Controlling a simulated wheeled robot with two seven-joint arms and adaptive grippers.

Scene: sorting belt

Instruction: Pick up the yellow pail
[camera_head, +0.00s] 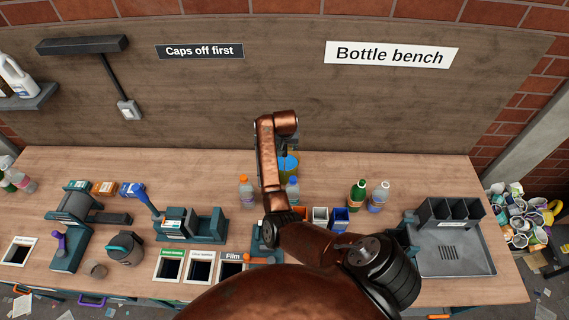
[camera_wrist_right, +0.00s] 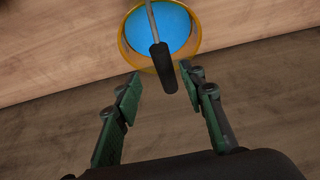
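The yellow pail (camera_head: 288,165) stands at the back of the bench and is partly hidden by my right arm. In the right wrist view its yellow rim (camera_wrist_right: 125,47) surrounds a blue inside. A thin wire handle with a black grip (camera_wrist_right: 161,66) crosses over the opening. In the head view the right gripper (camera_head: 287,146) is above the pail, small and partly hidden. My left gripper is not in view.
A green bottle (camera_head: 357,195) and a clear bottle (camera_head: 378,196) stand to the right. A grey tray (camera_head: 470,262) is at the right end. The wooden bench back rises behind.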

